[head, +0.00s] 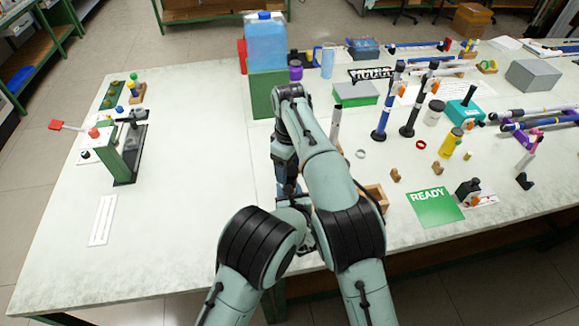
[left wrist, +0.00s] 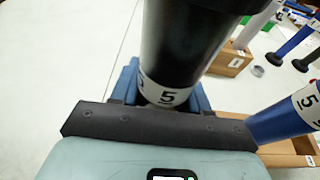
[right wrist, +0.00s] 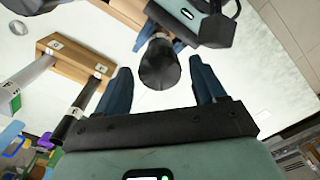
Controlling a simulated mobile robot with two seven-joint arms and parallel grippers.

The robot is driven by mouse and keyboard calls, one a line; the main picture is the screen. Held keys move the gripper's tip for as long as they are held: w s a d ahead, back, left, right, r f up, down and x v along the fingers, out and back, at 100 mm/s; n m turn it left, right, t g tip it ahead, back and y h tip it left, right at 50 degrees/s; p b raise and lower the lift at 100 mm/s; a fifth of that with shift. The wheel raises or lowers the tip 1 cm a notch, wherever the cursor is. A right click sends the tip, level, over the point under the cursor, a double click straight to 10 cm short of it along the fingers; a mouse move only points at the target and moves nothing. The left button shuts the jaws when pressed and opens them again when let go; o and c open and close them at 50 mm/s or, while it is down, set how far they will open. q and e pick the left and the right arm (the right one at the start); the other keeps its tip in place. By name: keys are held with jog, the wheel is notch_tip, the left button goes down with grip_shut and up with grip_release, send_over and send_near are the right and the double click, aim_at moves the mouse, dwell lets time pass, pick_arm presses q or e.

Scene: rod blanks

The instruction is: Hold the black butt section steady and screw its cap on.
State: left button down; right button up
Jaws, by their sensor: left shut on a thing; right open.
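The black butt section (left wrist: 185,45), with a white band marked 5, is between the blue fingers of my left gripper (left wrist: 165,85), which is shut on it. In the right wrist view its dark round end (right wrist: 158,68) faces the camera, next to my left gripper's body. My right gripper (right wrist: 161,72) is open, its two blue fingers apart on either side of that end, apparently not touching it. In the head view my arms hide most of the section and both grippers. I cannot tell whether a cap is on it or where the cap is.
A wooden holder (right wrist: 75,60) with tubes is close to my right gripper. A blue tube (left wrist: 285,118) marked 5 is close to my left gripper. A green READY card (head: 436,206), a yellow bottle (head: 452,142) and standing rod sections are to the right.

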jog(key=shift+f, duration=0.35)
jog(key=c, duration=1.1)
jog(key=m, duration=0.8)
jog(key=o, duration=1.2)
